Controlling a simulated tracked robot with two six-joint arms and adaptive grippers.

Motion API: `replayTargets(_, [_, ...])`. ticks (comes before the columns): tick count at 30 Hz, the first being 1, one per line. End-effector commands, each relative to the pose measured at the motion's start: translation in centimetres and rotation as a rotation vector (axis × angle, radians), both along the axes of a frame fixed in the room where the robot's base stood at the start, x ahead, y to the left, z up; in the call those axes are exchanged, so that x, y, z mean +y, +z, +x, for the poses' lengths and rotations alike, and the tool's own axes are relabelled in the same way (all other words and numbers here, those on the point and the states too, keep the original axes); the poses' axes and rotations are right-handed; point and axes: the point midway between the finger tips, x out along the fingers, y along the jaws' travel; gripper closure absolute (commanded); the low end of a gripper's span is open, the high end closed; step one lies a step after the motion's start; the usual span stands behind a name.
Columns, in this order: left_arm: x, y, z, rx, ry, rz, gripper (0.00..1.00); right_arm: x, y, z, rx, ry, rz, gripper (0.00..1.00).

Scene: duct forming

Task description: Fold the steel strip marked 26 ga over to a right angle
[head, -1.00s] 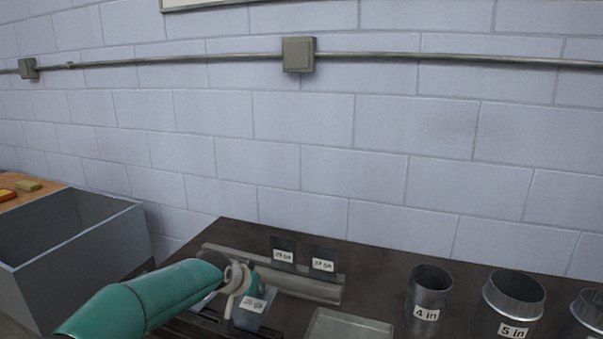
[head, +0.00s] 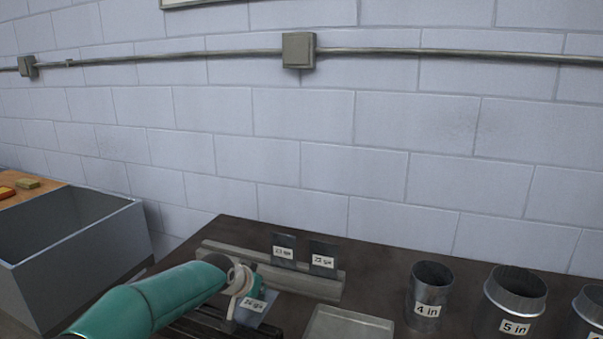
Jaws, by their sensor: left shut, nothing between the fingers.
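The steel strip (head: 267,304) with a white label that seems to read 26 ga is at the lower middle of the head view, beside my left gripper. It leans at a slant, and its lower end is hard to make out against the dark bench tooling (head: 208,325). My left gripper (head: 236,301) is shut and empty, close against the left side of this strip; its wrist hides part of the strip, and I cannot tell if they touch. My right gripper is not in view.
Two more labelled strips (head: 284,243) (head: 323,250) stand upright at a grey bar (head: 310,284) behind. A shallow grey tray (head: 350,316), a 4 in duct (head: 431,279) and a 5 in duct (head: 513,292) are to the right. A grey bin (head: 90,243) is at left.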

Motion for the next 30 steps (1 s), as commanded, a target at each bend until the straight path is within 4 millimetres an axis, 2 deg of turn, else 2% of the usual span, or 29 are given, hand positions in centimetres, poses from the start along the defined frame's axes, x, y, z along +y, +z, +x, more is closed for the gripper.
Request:
replayTargets(1, [-0.1,-0.7,-0.1,0.013,-0.002,0.002,1.00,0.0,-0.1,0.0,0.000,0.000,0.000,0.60])
replayTargets(11, [-0.1,-0.9,-0.2,0.014,-0.002,0.003,1.00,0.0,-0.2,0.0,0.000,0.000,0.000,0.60])
replayTargets(23, [-0.1,-2.6,-0.1,0.015,-0.002,0.003,1.00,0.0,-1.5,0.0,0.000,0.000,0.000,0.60])
replayTargets(30, [-0.1,-1.9,-0.1,0.015,-0.002,0.003,1.00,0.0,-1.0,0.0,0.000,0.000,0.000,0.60])
